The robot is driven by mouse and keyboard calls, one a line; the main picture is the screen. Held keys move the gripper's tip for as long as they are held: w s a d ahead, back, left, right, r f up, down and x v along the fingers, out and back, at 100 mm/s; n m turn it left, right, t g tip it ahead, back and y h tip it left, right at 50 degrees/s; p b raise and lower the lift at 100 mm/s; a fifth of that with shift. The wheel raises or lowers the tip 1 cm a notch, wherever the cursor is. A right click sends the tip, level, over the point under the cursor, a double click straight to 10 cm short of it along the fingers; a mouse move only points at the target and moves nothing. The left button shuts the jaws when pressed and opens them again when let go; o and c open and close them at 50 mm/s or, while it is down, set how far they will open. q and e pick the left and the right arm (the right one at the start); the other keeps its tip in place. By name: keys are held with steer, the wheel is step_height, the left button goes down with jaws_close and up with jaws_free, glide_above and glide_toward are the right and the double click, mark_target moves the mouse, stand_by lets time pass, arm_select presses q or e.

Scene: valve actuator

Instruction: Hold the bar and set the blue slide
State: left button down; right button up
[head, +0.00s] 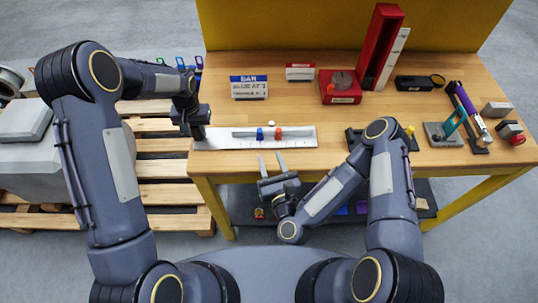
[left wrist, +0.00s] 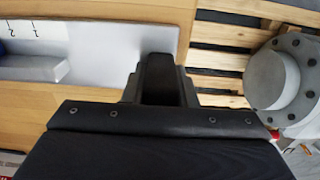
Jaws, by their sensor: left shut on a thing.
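The bar (head: 215,141) is a long white plate lying near the table's front edge, with a grey rail along it. A blue slide (head: 260,134) and an orange slide (head: 278,133) sit side by side near the rail's middle. My left gripper (head: 197,132) is shut on the bar's left end. In the left wrist view, the bar (left wrist: 100,40) shows marks 1 and 2; the gripper's closed fingers (left wrist: 160,78) cover its end, so the contact is hidden. My right gripper (head: 272,161) is open and empty, in front of the bar near the table edge.
A sign (head: 249,87) reading BAR, with BLUE AT 1 on it, stands behind the bar. A red box with a knob (head: 340,87) and a tall red block (head: 380,48) stand further back. Several tools lie at the right. A wooden pallet (head: 165,160) is left of the table.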

arm_select(q)
steer(key=shift+s+f, duration=0.25)
steer(key=shift+f, duration=0.05)
steer(key=c, duration=1.5)
jaws_free()
steer(key=o, duration=0.4)
steer(key=shift+w, duration=0.15)
steer(key=shift+r, duration=0.15)
steer(key=shift+r, duration=0.1)
